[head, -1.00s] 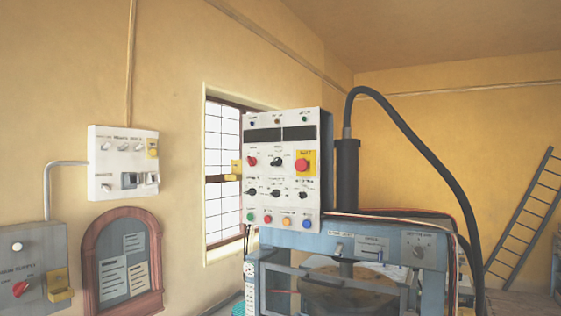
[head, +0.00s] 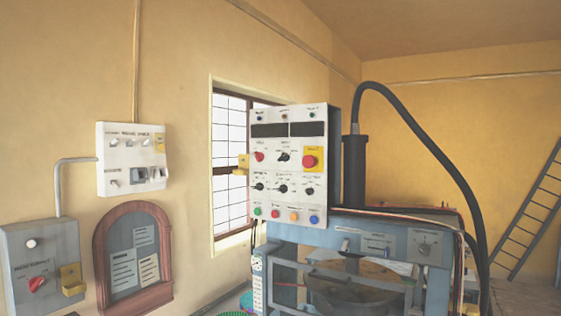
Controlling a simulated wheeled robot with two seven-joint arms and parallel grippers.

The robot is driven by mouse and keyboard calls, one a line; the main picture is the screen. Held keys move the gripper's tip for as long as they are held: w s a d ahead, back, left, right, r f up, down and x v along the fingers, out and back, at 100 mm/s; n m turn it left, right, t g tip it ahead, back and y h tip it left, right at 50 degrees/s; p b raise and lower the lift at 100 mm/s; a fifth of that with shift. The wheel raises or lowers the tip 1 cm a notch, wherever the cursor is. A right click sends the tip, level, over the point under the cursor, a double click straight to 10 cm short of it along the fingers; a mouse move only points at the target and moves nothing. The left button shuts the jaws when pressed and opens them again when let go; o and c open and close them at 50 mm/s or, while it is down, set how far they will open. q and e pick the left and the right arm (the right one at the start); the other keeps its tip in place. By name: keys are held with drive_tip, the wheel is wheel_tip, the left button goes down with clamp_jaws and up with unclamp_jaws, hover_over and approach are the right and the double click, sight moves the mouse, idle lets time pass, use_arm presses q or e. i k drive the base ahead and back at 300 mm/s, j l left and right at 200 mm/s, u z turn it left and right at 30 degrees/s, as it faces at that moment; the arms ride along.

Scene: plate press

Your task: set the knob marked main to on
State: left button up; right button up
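No single knob can be read as main from here; the lettering is too small and blurred. A grey wall box (head: 60,250) at the lower left has a red knob (head: 38,284), a white round part (head: 31,244) and a label I cannot read surely. A white control panel (head: 263,220) on the press has a small red knob (head: 259,157), several black knobs (head: 283,157) and a large red button (head: 309,161) on a yellow plate. Neither of my grippers is in view.
A white switch box (head: 115,182) hangs on the left wall above a red-framed notice board (head: 163,222). The blue press frame (head: 300,235) stands at centre right with a thick black hose (head: 425,150). A ladder (head: 530,215) leans at the far right.

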sight(259, 156)
drive_tip(key=i+j, duration=0.15)
drive_tip(key=i, duration=0.65)
drive_tip(key=i+j+u, duration=0.1)
drive_tip(key=i, duration=0.7)
